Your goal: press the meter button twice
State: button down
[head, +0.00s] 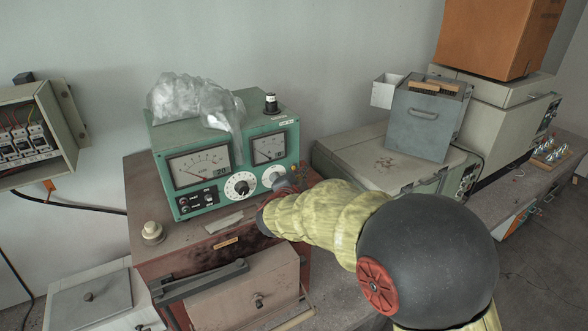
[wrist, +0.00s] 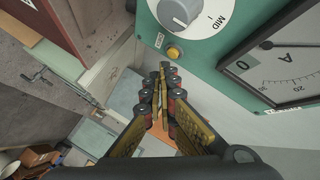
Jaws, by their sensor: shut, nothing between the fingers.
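The meter is a green box (head: 222,135) with two dial gauges and two white knobs, standing on a rusty red cabinet. In the wrist view its green front panel (wrist: 222,58) fills the upper right. A small yellow button (wrist: 174,52) sits on that panel beside a white knob marked MID.
Crumpled clear plastic (head: 192,100) and a black knob lie on top of the meter. A pale round knob (head: 152,233) stands on the red cabinet (head: 140,200). A grey metal box (head: 418,120) with brushes stands to the right. An open fuse box (head: 35,135) hangs at left.

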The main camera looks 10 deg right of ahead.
dwell(0.7)
jog(key=shift+w+a, duration=0.15)
jog(key=shift+w, duration=0.25)
jog(key=shift+w+a, duration=0.15)
jog(key=shift+w, duration=0.25)
dwell(0.7)
jog(key=shift+s, duration=0.15)
jog(key=shift+s+d, duration=0.3)
jog(key=shift+s, duration=0.35)
jog(key=s, duration=0.1)
jog(key=s+d+b, duration=0.1)
jog(key=s, duration=0.2)
jog(key=shift+s+d, duration=0.25)
jog(key=shift+s, duration=0.15)
dwell(0.7)
